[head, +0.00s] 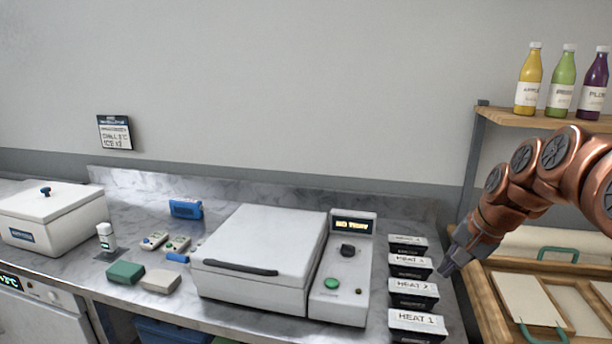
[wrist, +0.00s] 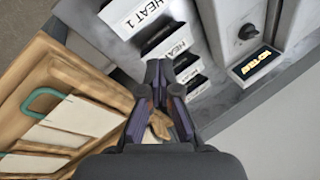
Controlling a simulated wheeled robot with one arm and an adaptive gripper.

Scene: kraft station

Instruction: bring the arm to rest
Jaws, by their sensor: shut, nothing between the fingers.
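My copper-coloured arm (head: 540,175) reaches in from the right side of the head view and bends down to the left. My gripper (head: 445,269) is shut and empty, with its dark tips pointing down beside the row of black boxes labelled HEAT (head: 412,292). In the wrist view my gripper (wrist: 160,75) points toward the same boxes (wrist: 160,38), with its fingertips together. I cannot tell from these views whether the tips touch a box.
A white machine (head: 260,255) with a lidded chamber and a control panel (head: 341,285) stands left of the boxes. A wooden tray rack (head: 472,300) is at right, under a shelf (head: 520,118) with bottles. A white lidded box (head: 50,215) stands far left.

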